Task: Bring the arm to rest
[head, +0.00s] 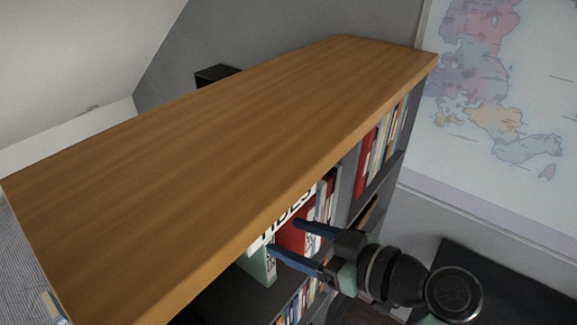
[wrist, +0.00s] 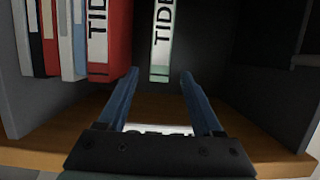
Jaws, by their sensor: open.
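My gripper (head: 287,238) reaches toward the open front of the bookcase, just below its wooden top (head: 240,115). Its two blue fingers are apart with nothing held between them. In the wrist view the open gripper (wrist: 160,74) points into a compartment. A white and pale green book (wrist: 160,45) marked "TIDE" appears in line with the gap, beyond the fingertips. It also shows in the head view (head: 258,266). A red book (wrist: 114,45) is to its left in the wrist view; I cannot tell whether any finger touches a book.
More books (wrist: 50,40) fill the left of that compartment in the wrist view; its right side looks empty. Other books (head: 375,145) stand farther along the bookcase. A map (head: 500,100) hangs on the right wall. A dark piece of furniture (head: 500,285) is at lower right.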

